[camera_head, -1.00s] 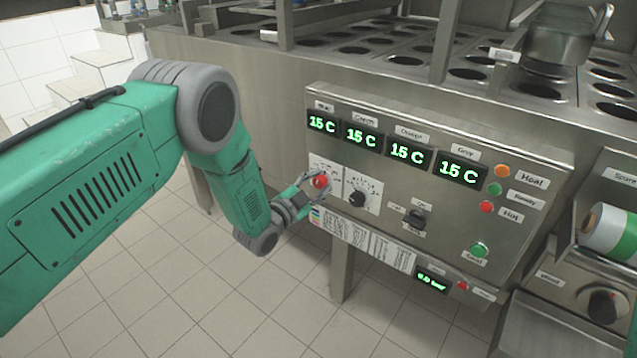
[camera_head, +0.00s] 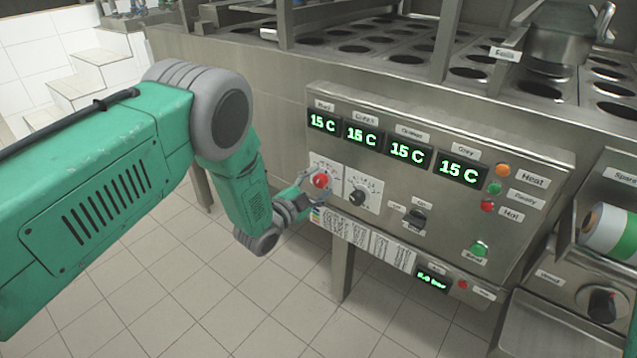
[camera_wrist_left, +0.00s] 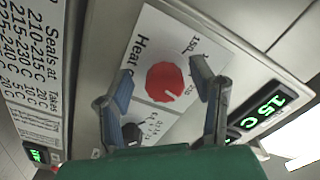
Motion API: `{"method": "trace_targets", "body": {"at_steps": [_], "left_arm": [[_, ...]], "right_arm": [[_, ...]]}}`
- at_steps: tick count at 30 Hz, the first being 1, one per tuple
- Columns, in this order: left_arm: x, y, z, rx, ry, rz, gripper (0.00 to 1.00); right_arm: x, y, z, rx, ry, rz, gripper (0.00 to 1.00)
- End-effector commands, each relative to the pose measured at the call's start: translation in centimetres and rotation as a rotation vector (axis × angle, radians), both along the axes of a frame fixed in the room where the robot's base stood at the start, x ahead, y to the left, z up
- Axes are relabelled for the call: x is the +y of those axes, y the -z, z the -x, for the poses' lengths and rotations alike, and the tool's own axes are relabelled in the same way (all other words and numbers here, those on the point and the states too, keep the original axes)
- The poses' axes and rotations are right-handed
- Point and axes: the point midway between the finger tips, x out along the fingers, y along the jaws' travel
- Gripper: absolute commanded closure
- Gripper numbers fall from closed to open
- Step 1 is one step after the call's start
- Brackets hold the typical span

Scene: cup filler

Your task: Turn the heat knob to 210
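The heat knob is the red knob (camera_head: 320,181) on a white dial plate at the left of the steel control panel (camera_head: 455,212). In the left wrist view the red knob (camera_wrist_left: 165,82) sits between my two fingers, with a small white mark on its lower right part. "Heat" and "150" are readable on its plate. My left gripper (camera_head: 312,187) is at the knob; in the wrist view its fingers (camera_wrist_left: 163,88) stand on either side with visible gaps to the knob. It looks open. My right gripper is out of view.
A black knob (camera_head: 359,197) on a second dial sits close to the right of the red one. Displays (camera_head: 364,138) above read 15 C. A black switch (camera_head: 416,217) and a green button (camera_head: 479,249) are farther right. Open tiled floor lies below left.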

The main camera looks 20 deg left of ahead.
Motion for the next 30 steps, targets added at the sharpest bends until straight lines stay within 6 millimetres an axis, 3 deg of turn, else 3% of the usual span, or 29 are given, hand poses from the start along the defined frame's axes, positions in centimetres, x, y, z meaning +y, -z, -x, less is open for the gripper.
{"method": "trace_targets", "body": {"at_steps": [11, 24, 30], "left_arm": [[0.2, -0.2, 0.5, -0.003, 0.0, 0.001, 0.49], [3.1, 0.0, 8.4, 0.001, -0.001, 0.001, 0.49], [3.9, 0.0, 10.7, -0.002, 0.0, 0.001, 0.49]], "right_arm": [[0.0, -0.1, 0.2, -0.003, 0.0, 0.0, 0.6], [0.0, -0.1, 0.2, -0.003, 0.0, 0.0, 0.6], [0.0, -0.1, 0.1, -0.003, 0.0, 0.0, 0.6]]}}
